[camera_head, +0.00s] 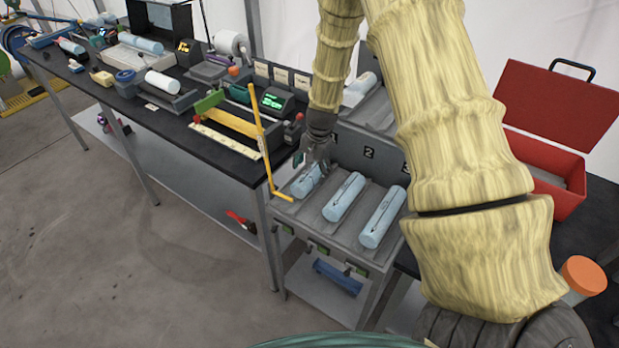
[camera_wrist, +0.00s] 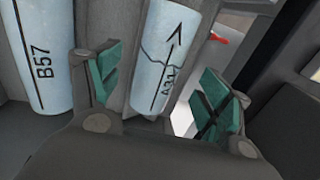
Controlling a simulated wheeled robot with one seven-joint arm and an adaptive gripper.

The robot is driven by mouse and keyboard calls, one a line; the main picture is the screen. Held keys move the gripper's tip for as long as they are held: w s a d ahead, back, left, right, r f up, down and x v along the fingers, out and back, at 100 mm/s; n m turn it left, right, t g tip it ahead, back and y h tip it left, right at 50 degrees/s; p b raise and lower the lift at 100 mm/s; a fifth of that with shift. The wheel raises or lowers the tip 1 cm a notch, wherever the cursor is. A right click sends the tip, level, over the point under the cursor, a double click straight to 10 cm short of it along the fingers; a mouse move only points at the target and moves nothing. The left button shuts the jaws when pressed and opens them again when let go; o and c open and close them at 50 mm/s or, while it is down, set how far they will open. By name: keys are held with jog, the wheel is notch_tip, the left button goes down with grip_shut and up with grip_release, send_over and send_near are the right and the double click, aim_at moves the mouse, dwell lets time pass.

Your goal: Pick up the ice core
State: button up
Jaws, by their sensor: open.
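Three pale blue ice cores lie in the slots of a grey rack (camera_head: 313,222): a left core (camera_head: 306,183), a middle core (camera_head: 344,197) and a right core (camera_head: 382,217). My gripper (camera_head: 313,160) is at the far end of the left core and hides part of it. In the wrist view my gripper (camera_wrist: 161,92) is open, with green finger pads. A core with a black arrow, a crack line and a partly readable label (camera_wrist: 164,55) lies between and beyond the fingers. A core marked B57 (camera_wrist: 40,60) lies left of them. Contact cannot be told.
A yellow upright bar (camera_head: 262,135) stands at the rack's left edge, close to my gripper. A black workbench (camera_head: 170,122) with tools and more cylinders is at left. An open red case (camera_head: 560,170) is at right, beyond my arm.

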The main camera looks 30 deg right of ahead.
aim_at(310, 173)
jog(key=shift+w+f+p, duration=0.2)
jog(key=shift+f+p, duration=0.4)
jog(key=shift+f, duration=1.3)
jog(key=c, duration=1.4)
jog(key=shift+o, duration=0.2)
jog(key=shift+r, duration=0.1)
